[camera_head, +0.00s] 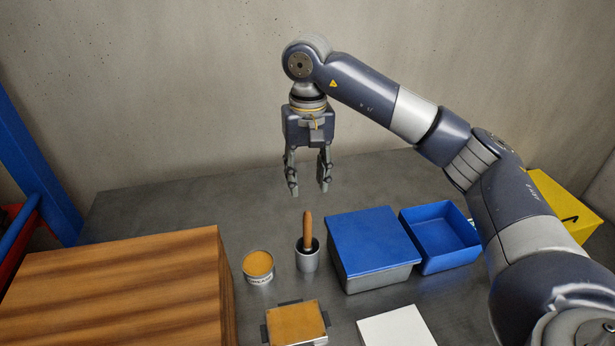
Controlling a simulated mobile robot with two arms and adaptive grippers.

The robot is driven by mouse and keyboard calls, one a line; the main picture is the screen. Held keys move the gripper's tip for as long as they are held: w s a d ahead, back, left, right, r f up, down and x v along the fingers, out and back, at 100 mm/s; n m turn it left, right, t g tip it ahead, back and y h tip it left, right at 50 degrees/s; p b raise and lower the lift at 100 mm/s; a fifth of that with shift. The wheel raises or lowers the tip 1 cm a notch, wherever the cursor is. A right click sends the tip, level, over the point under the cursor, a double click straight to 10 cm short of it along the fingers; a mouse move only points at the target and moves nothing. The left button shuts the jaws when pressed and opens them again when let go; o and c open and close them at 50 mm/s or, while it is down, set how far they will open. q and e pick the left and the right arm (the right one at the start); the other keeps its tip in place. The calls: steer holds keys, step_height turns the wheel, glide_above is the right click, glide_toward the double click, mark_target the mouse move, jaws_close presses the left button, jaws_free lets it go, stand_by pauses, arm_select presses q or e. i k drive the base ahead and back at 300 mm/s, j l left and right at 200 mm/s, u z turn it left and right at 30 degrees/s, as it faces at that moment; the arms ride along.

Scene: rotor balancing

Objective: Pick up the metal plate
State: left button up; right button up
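My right gripper (309,190) hangs pointing down above the back of the grey table. Its two fingers are apart with nothing between them. A square piece with a tan top and grey metal edges (296,324) lies at the front of the table, with dark brackets at its sides. It may be the metal plate, but I cannot tell for certain. It is well in front of the gripper and apart from it. A white flat-topped piece (397,328) lies to its right, cut off by the picture's lower edge. My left gripper is not in view.
A wooden block (120,285) fills the front left. A tan-topped can (258,268), a metal cup (307,260) with a wooden-handled tool (308,228), a blue-lidded grey box (374,245) and an open blue bin (441,237) stand mid-table. The table's back (180,205) is clear.

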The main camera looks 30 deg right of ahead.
mark_target(302, 322)
steer(key=k, duration=2)
